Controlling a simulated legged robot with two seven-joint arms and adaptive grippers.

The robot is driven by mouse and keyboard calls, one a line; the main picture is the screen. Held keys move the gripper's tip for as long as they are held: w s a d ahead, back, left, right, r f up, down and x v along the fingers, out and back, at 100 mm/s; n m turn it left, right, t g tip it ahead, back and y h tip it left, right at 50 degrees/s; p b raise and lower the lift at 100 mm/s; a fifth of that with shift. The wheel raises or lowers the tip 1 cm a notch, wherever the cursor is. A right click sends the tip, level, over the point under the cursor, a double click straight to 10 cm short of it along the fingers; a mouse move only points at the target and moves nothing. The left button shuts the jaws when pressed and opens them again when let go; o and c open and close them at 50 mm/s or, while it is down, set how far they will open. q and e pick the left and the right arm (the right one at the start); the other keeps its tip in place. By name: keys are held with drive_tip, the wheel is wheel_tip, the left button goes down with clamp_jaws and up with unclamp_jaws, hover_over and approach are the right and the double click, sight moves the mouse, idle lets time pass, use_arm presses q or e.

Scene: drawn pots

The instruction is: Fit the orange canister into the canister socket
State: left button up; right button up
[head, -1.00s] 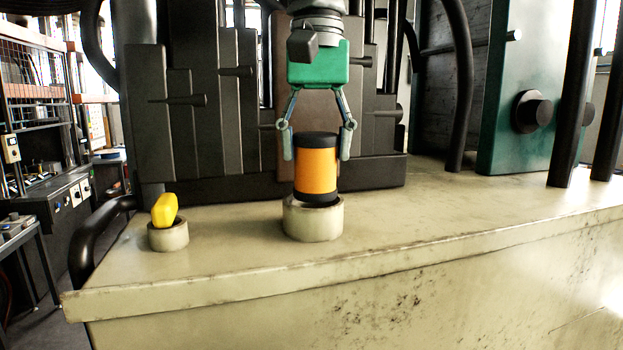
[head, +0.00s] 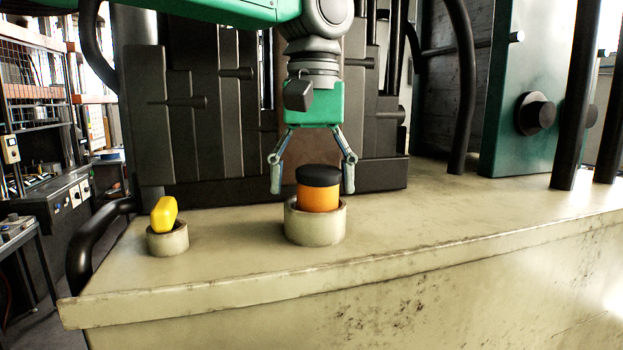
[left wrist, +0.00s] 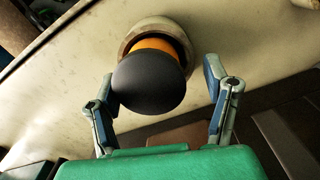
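The orange canister (head: 318,198) with a black cap stands upright, sunk partway into the round beige canister socket (head: 315,229). Its lower part is hidden inside the socket. My left gripper (head: 313,190) is open, with a finger on each side of the canister's top and a gap to each. In the left wrist view the canister's black cap (left wrist: 149,82) lies between the spread fingers of the gripper (left wrist: 163,88), and the socket rim (left wrist: 165,24) rings the orange body behind it. My right gripper is not in view.
A smaller beige socket (head: 168,241) holding a yellow piece (head: 164,214) stands to the left on the beige ledge (head: 420,225). Dark upright panels (head: 200,130) with short pegs rise behind. The ledge to the right is clear.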

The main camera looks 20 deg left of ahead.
use_arm(q)
drive_tip(key=shift+s+d+r, duration=0.1)
drive_tip(key=shift+d, duration=0.35)
drive_tip(key=shift+d+r, duration=0.2)
drive_tip(key=shift+r, duration=0.3)
drive_tip(key=r, duration=0.3)
drive_tip(key=a+r, duration=0.1)
drive_tip(key=r, duration=0.5)
drive_tip(key=shift+a+r, duration=0.2)
drive_tip(key=shift+r, duration=0.05)
drive_tip(key=shift+d+r, duration=0.55)
drive_tip(key=shift+r, duration=0.25)
